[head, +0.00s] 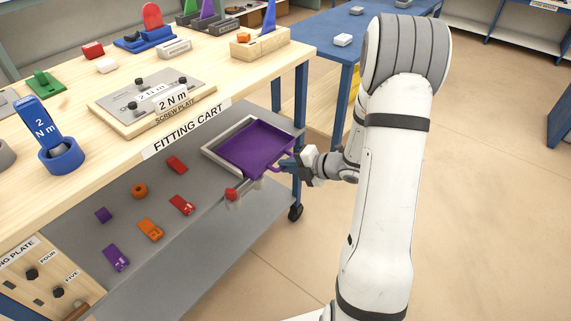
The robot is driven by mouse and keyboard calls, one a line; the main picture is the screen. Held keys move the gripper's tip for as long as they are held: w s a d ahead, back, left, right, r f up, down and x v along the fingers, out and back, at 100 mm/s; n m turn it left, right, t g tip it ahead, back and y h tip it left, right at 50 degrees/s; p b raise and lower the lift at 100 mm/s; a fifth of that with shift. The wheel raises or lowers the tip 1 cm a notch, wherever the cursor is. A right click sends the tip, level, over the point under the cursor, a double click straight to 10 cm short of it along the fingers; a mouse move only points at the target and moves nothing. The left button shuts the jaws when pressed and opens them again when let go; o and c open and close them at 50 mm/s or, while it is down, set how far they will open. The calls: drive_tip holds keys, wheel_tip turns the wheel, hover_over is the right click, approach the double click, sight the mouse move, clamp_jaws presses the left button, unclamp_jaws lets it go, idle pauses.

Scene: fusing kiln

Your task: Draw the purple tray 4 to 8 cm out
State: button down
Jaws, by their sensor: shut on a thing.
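The purple tray (262,146) sits in a grey frame (217,157) under the right end of the fitting cart's top. Its near edge sticks out a little past the frame, but I cannot tell how far in centimetres. A purple handle (283,162) is at its right front side. My gripper (291,163) is at this handle, shut on it; the fingertips are small and partly hidden by the gripper body. The inside of the tray looks empty.
A red knob (231,194) stands just in front of the tray. Several red, orange and purple pieces lie on the grey lower shelf (215,225). A blue cart leg (302,95) stands close behind my gripper. The floor at the right is clear.

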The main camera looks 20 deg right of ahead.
drive_tip(key=shift+s+d, duration=0.55)
drive_tip(key=shift+s, duration=0.2)
drive_tip(key=c, duration=1.4)
unclamp_jaws()
drive_tip(key=shift+o, duration=0.2)
drive_tip(key=shift+d, duration=0.1)
